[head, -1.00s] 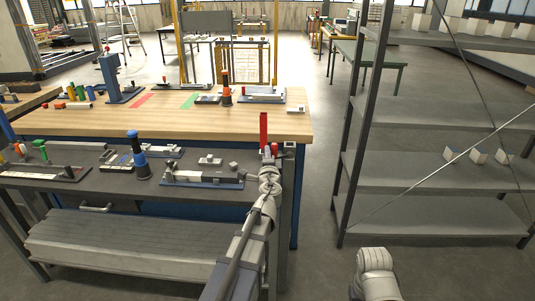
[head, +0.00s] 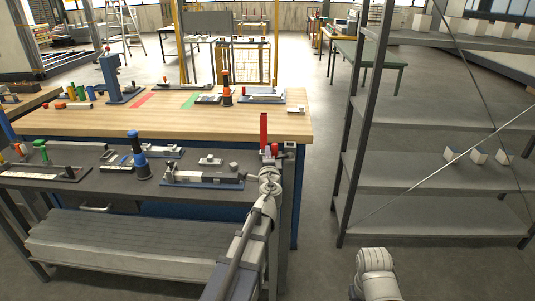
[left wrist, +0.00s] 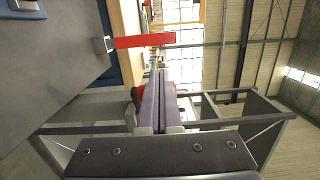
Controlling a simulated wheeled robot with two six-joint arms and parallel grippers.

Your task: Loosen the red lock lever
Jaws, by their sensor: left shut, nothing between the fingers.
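The red lock lever (head: 263,131) stands upright near the right end of the dark front bench. In the left wrist view the red lever (left wrist: 145,41) lies sideways across the picture, beside the fingers and apart from them in the picture. My left gripper (head: 270,153) is just below and right of the lever in the head view. Its two fingers (left wrist: 160,98) are pressed together with nothing between them. Small red parts (left wrist: 136,94) show beside and behind the fingers; whether they touch is unclear. The lever's base is partly hidden.
A blue-topped post (head: 137,155) and grey fixtures on blue plates (head: 205,178) stand on the dark bench (head: 70,192). A wooden bench (head: 60,122) lies behind. A metal shelf rack (head: 400,170) stands to the right, with open floor between.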

